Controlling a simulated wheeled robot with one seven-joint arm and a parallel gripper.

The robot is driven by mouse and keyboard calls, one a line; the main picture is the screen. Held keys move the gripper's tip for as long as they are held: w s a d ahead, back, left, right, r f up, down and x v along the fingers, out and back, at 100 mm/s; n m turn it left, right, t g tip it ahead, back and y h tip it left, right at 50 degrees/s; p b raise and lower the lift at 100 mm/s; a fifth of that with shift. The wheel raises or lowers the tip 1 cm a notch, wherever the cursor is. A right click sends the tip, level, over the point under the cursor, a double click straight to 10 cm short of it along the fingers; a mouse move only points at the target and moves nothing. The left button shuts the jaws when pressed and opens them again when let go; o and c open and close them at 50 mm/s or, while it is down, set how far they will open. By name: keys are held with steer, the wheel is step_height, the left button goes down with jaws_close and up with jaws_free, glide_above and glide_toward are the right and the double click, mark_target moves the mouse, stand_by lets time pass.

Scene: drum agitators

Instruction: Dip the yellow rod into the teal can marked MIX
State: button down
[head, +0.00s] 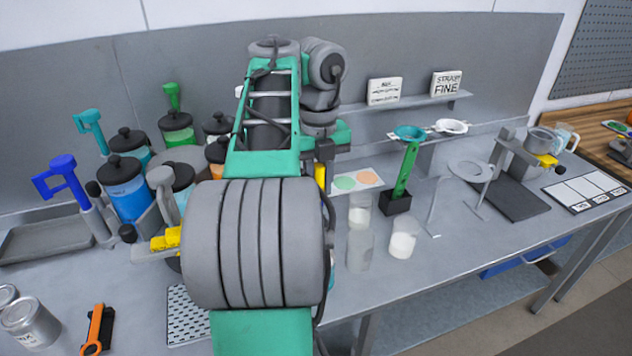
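My gripper (326,154) hangs over the middle of the bench, its dark fingers pointing down. An upright yellow piece (320,176), which looks like the yellow rod, shows just below the fingertips. My arm hides its lower part, and I cannot tell whether the fingers hold it or are only above or in front of it. No can reading clearly as teal and marked MIX is visible. A small teal patch (331,283) shows at the right edge of my arm and may belong to a hidden can.
Blue (124,192) and green (176,134) lidded jars stand at the left. A green tool (406,170) leans in a black holder.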

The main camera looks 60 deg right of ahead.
mark_target(319, 165)
step_height(319, 165, down, 10)
steer(key=b, duration=0.8)
steer(key=shift+r, duration=0.25)
steer(key=shift+s+f+b, duration=0.1)
steer(key=shift+f+b, duration=0.35)
step_height(319, 165, up, 15)
steer(key=p, duration=1.5)
steer(key=shift+f, duration=0.15)
